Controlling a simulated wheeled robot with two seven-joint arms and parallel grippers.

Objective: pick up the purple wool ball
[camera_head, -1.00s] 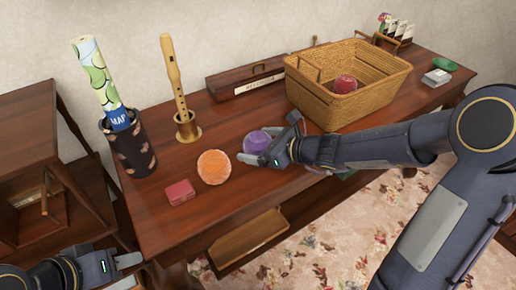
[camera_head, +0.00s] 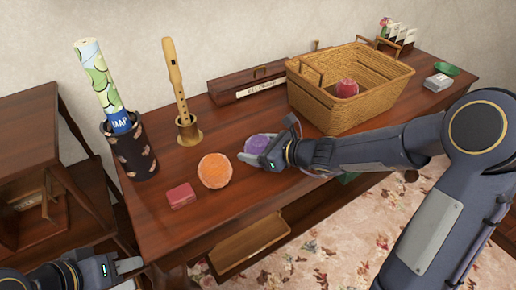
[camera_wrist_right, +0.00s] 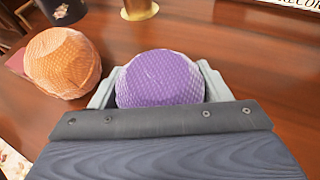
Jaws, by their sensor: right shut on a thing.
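An orange wool ball (camera_head: 214,171) lies close left of the purple one, with a red box (camera_head: 181,195) beyond it. A wicker basket (camera_head: 340,116) holding a red ball (camera_head: 347,88) stands to the right. A recorder (camera_head: 178,85) stands upright behind.

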